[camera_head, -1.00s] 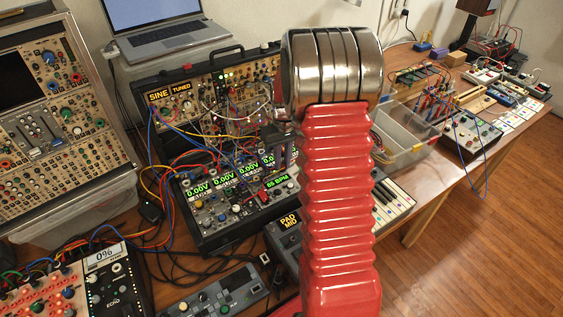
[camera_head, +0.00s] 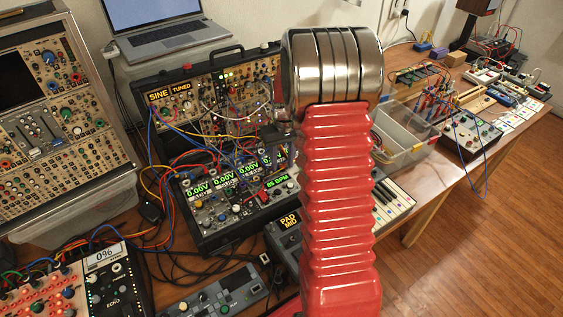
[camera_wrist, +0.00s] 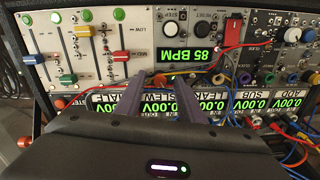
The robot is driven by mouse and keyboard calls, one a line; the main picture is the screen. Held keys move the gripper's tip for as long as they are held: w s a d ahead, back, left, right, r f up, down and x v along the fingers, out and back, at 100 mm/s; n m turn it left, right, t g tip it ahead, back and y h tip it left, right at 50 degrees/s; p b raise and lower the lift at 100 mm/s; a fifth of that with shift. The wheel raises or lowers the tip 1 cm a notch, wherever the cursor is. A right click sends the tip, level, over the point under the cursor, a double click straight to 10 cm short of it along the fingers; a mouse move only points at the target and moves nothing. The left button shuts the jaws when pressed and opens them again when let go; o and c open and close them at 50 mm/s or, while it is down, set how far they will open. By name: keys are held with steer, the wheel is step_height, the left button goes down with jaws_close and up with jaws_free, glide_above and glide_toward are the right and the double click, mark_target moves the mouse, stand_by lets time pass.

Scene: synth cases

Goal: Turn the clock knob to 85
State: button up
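The clock display (camera_wrist: 187,55) reads "85 BPM" in green in the wrist view. It also shows in the head view (camera_head: 279,182), left of my red arm. I cannot clearly pick out the clock knob near the display. The fingertips are just below and left of the display.
Slider caps in green, yellow, blue and red stand on the left panel (camera_wrist: 82,45). A red part (camera_wrist: 232,27) rises right of the display. Patch cables (camera_wrist: 258,122) cross the right side. A row of "0.00V" screens (camera_wrist: 244,106) lies close to the fingers.

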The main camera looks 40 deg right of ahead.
step_height(320, 180, up, 14)
steer(key=shift+d+f, duration=0.15)
steer(key=shift+d, duration=0.1)
stand_by(0.5)
stand_by(0.4)
steer(key=s+a+r+n+t, duration=0.1)
steer(key=s+a+r, duration=0.3)
steer(key=s+a, duration=0.7)
steer(key=s+a+r+n+t, duration=0.1)
steer(key=s+a+r+t, duration=0.3)
steer(key=s+a, duration=0.7)
steer(key=shift+a+t, duration=0.3)
steer(key=shift+a, duration=1.4)
